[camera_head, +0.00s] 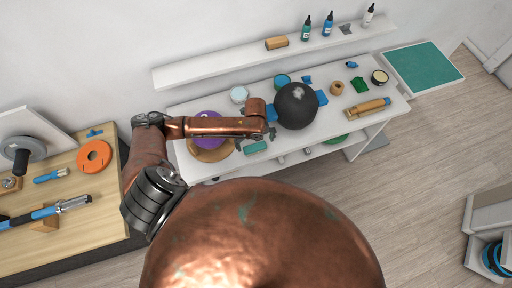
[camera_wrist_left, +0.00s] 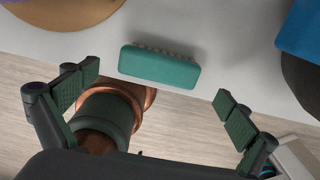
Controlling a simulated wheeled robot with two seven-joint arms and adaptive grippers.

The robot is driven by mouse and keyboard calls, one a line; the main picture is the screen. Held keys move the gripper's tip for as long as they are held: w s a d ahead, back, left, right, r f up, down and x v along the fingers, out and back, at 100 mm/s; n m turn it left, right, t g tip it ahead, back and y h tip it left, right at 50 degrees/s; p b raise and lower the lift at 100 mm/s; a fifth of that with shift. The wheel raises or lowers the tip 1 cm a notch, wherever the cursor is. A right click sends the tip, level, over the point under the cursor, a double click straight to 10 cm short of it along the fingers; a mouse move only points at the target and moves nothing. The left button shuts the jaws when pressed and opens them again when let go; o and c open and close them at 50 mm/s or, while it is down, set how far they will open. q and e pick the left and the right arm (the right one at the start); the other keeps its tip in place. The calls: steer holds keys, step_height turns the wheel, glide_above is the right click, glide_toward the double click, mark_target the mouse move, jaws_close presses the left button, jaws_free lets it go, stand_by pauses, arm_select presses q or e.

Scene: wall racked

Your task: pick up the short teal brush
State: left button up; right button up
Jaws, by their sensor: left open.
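The short teal brush (camera_head: 255,147) lies near the front edge of the white table, just below my left gripper in the head view. In the left wrist view the brush (camera_wrist_left: 160,67) shows as a teal block with a row of bristles along its far side. My left gripper (camera_head: 257,138) is open. In the left wrist view its fingers (camera_wrist_left: 157,96) stand wide apart, one to each side of the brush and nearer the camera, with nothing between them. My right gripper is not in view.
A purple item (camera_head: 209,132) on a round wooden board (camera_head: 212,155) is left of the brush. A dark ball (camera_head: 296,106) and a blue block (camera_head: 321,97) are to its right. A wall shelf (camera_head: 225,67) holds bottles. A wooden bench (camera_head: 75,215) stands at left.

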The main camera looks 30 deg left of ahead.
mark_target(255, 147)
arm_select(q)
step_height(255, 147, down, 4)
steer(key=shift+a+f+p, duration=0.15)
steer(key=shift+f+p, duration=0.1)
steer(key=shift+p, duration=0.25)
steer(key=shift+f, duration=0.25)
steer(key=c, duration=1.3)
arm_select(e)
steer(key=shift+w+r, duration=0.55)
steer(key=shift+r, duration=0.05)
arm_select(q)
steer(key=shift+r, duration=0.1)
